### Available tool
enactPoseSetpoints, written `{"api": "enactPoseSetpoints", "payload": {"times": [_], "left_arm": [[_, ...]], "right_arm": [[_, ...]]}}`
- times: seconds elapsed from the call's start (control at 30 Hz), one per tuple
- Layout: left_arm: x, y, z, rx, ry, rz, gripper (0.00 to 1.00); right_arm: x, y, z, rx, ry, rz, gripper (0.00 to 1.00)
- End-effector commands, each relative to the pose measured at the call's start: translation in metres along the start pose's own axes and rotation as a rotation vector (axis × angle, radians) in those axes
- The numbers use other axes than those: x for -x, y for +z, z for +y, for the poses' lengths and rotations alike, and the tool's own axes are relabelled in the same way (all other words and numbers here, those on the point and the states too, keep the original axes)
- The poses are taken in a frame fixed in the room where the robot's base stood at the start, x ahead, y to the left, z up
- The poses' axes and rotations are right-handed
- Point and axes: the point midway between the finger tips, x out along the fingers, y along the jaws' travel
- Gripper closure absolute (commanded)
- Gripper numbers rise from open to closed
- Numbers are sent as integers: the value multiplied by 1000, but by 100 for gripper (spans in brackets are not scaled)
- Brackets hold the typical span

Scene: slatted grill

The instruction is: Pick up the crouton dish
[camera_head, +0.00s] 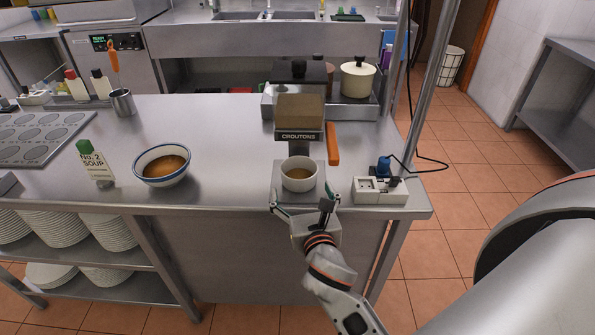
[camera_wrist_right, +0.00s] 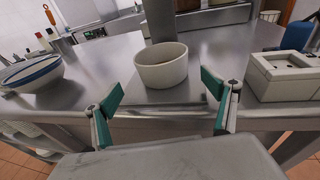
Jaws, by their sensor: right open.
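The crouton dish (camera_head: 299,174) is a small white round dish with brown contents. It stands upright on the metal base plate of the dispenser labelled CROUTONS (camera_head: 299,135), near the counter's front edge. In the right wrist view the dish (camera_wrist_right: 161,68) is just beyond and between my fingers. My right gripper (camera_head: 304,205) is open in front of the dish. Its green-padded fingers also show in the right wrist view (camera_wrist_right: 165,100), spread wider than the dish and apart from it. My left gripper is not in view.
A blue-rimmed soup bowl (camera_head: 162,166) stands left on the counter (camera_head: 230,135), with a NO. 2 SOUP sign (camera_head: 97,166) beside it. A white box with a blue plug (camera_head: 380,191) sits close right of the dish. An orange handle (camera_head: 333,144) rises beside the dispenser.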

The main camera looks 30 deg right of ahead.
Motion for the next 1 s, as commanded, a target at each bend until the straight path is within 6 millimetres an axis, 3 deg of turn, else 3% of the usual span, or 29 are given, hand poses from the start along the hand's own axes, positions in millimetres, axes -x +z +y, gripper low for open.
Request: {"api": "enactPoseSetpoints", "payload": {"times": [0.6, 0.93, 1.0], "left_arm": [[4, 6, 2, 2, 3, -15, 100], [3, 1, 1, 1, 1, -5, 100], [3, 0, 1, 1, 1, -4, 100]], "right_arm": [[-69, 1, -5, 0, 0, 0, 15], [-77, 1, -5, -1, 1, 1, 15], [-77, 1, -5, 0, 1, 1, 30]]}}
